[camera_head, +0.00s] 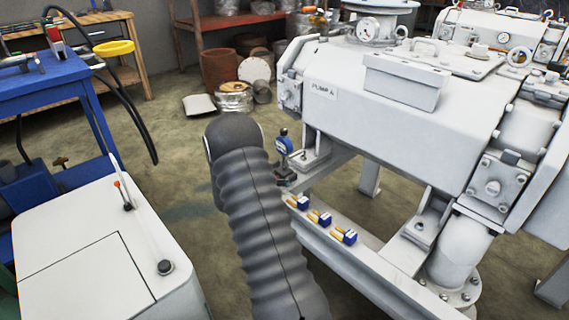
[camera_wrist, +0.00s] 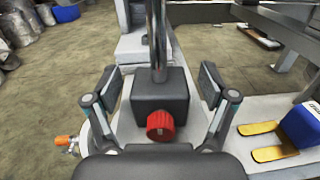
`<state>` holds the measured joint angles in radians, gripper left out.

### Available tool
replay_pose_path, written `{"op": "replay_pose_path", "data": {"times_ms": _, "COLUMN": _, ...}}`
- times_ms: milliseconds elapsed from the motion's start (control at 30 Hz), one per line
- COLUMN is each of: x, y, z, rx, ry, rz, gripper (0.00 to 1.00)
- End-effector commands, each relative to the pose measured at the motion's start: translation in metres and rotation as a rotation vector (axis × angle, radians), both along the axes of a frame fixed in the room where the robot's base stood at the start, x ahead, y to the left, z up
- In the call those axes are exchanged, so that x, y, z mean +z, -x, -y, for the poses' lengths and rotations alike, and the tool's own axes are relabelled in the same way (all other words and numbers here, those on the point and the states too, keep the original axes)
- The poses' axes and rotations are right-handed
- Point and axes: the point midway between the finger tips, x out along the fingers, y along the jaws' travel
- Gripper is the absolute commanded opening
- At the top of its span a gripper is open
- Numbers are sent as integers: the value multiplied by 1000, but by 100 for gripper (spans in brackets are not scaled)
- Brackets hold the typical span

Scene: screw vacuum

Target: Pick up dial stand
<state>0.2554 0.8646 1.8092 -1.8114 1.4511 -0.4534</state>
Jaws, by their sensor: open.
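The dial stand stands upright on the pump's pale frame rail. In the wrist view I see its dark block base with a red knob (camera_wrist: 160,122) and a metal post rising from it. In the head view its blue dial (camera_head: 284,146) shows just right of my grey-sleeved arm, and its lower part is partly hidden. In the wrist view my gripper (camera_wrist: 162,84) is open, with one dark-padded finger on each side of the base. Gaps show between the pads and the block. The head view does not show the fingers clearly.
Several blue blocks with yellow prongs (camera_head: 320,217) lie along the rail; one (camera_wrist: 299,127) is close right of my gripper. The large white pump (camera_head: 400,100) rises behind. A blue bench (camera_head: 45,85) and a white cabinet (camera_head: 90,250) stand left. An orange-tipped fitting (camera_wrist: 66,141) is at lower left.

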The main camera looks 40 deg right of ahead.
Motion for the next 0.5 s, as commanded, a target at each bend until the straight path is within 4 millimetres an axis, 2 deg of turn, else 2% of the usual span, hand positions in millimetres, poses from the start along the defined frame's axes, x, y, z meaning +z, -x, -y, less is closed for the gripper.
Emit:
{"op": "replay_pose_path", "data": {"times_ms": 200, "x": 0, "y": 0, "z": 1, "rx": 1, "ry": 0, "rz": 0, "gripper": 83}}
{"op": "replay_pose_path", "data": {"times_ms": 500, "x": 0, "y": 0, "z": 1, "rx": 1, "ry": 0, "rz": 0, "gripper": 8}}
